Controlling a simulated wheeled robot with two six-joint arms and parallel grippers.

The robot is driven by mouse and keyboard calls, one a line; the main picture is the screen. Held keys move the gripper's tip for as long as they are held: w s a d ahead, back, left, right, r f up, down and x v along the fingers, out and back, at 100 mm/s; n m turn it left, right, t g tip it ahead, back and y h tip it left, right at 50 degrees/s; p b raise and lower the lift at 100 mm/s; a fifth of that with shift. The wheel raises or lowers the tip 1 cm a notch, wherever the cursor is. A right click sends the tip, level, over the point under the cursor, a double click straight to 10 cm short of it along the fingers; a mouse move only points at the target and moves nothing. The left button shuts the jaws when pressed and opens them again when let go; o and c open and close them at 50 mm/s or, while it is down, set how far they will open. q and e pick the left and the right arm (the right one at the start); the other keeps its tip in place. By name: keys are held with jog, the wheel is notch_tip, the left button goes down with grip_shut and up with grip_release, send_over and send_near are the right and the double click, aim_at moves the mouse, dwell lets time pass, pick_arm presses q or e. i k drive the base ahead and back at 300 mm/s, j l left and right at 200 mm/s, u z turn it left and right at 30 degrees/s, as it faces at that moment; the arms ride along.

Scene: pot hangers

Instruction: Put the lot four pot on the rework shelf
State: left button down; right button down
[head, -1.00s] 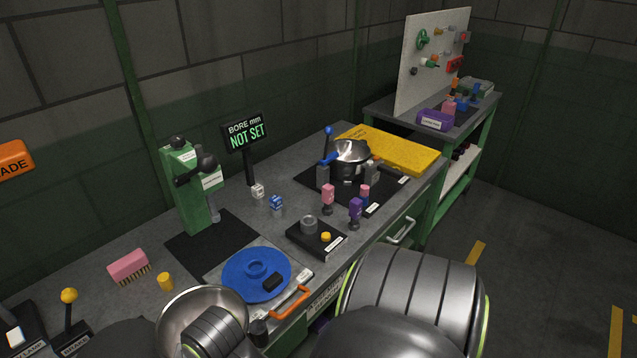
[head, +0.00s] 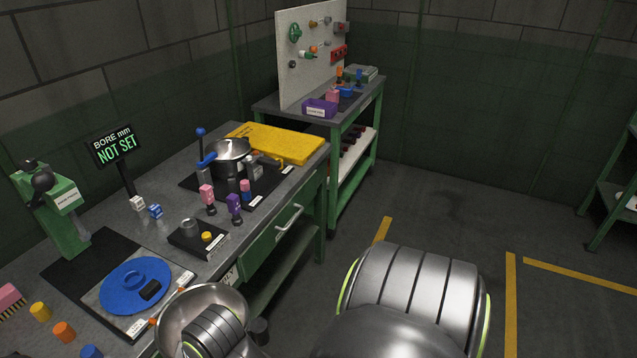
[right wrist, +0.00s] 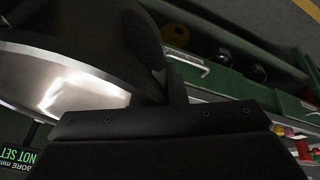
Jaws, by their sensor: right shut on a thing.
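A shiny steel pot (head: 176,312) is at the bottom of the head view, in front of the bench and partly hidden by my arm. It fills the left of the right wrist view (right wrist: 62,85), its wall close to the camera. My right gripper (right wrist: 172,88) is shut on this pot; the exact contact is dark and unclear. No lot mark on it is readable. Another steel pot (head: 233,150) with a blue handle stands on a black mat on the bench. A green shelf rack (head: 600,214) shows at the right edge; no rework label is readable. My left gripper is not visible.
The grey bench holds a blue disc (head: 130,284), a yellow board (head: 275,142) and several small pink, purple and yellow parts. A second bench with a pegboard (head: 312,60) and purple bin (head: 318,108) stands behind. Open floor with yellow lines lies right.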

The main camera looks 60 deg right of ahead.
aim_at(285, 139)
jog(key=l+z, duration=0.15)
jog(key=z, duration=2.75)
jog(key=i+j+z, duration=0.1)
jog(key=i+j, duration=0.3)
jog(key=i, duration=0.2)
jog(key=i+j, duration=0.4)
jog(key=i, duration=0.15)
jog(key=i+j, duration=0.1)
jog(key=i, duration=1.2)
jog(key=i+l+u, duration=0.15)
jog(key=i, duration=0.4)
jog(key=i+l+u, duration=0.15)
jog(key=i, duration=0.4)
jog(key=u, duration=3.2)
